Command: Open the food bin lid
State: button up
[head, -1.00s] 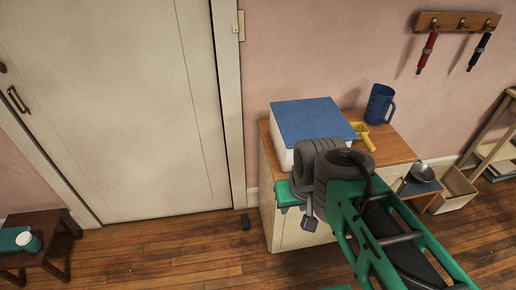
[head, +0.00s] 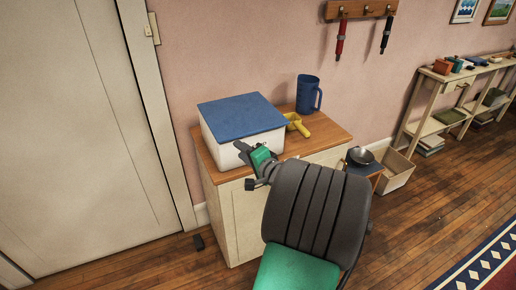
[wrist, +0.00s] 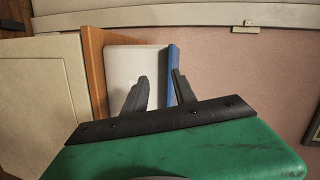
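The food bin is a white box (head: 222,151) with a flat blue lid (head: 241,115), standing on the wooden cabinet top. The lid looks shut. My gripper (head: 244,150) is at the front of the bin, just below the lid's front edge. In the wrist view, turned on its side, my gripper (wrist: 159,75) has its two dark fingers apart, with nothing held. The white box (wrist: 132,64) shows behind the left finger, and the blue lid edge (wrist: 172,60) behind the right one. I cannot tell whether a finger touches the bin.
A blue jug (head: 308,94) and a yellow scoop (head: 297,124) stand right of the bin. A metal bowl (head: 361,156) and an open box (head: 397,172) are further right. A door (head: 85,120) is at left. A rack (head: 360,10) hangs above.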

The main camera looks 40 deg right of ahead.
aim_at(257, 132)
jog(key=s+d+m+t+h, duration=0.1)
jog(key=s+d+m+h, duration=0.3)
jog(key=d, duration=0.3)
jog(key=shift+m+t, duration=0.3)
jog(key=x, duration=0.7)
jog(key=shift+w+d+r, duration=0.15)
jog(key=shift+r, duration=0.1)
jog(key=shift+c, duration=0.4)
grip_shut()
